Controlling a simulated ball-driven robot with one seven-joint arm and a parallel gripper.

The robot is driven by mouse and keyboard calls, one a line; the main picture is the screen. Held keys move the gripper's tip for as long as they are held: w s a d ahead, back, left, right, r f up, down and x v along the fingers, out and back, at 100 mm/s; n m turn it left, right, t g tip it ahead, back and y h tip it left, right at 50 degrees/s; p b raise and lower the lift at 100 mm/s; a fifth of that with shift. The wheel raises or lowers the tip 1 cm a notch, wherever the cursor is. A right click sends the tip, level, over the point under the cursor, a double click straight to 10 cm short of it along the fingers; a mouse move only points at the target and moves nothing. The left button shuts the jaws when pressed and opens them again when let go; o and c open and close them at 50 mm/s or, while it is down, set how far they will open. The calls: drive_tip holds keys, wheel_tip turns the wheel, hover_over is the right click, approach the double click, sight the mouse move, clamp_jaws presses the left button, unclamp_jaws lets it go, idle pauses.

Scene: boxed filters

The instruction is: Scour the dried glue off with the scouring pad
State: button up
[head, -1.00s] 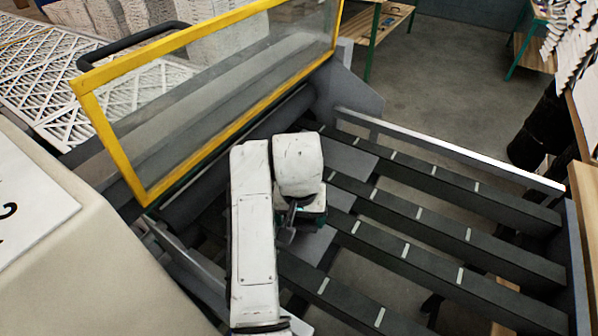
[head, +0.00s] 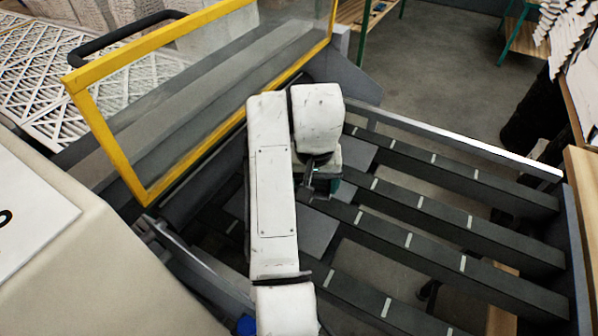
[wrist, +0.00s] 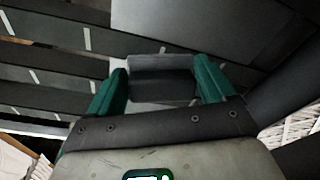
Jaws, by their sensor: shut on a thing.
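My gripper (wrist: 160,88) has two green fingers, and they are shut on a dark grey block (wrist: 160,82), which looks like the scouring pad. In the head view my gripper (head: 322,188) is mostly hidden under my white arm, over the slatted bed of the machine. The pad cannot be made out there. A flat grey plate (head: 318,230) lies among the dark slats just below the gripper in the picture. A grey plate also fills the top of the wrist view (wrist: 205,22). I cannot make out any dried glue, nor whether the pad touches a surface.
A yellow-framed clear guard (head: 120,150) stands open left of my arm. Dark slats (head: 430,205) with pale marks run to the right, with gaps between them. A rail (head: 450,145) borders the bed at the back. White lattice filters (head: 40,75) lie at the far left.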

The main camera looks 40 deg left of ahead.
drive_tip(key=shift+r, duration=1.25)
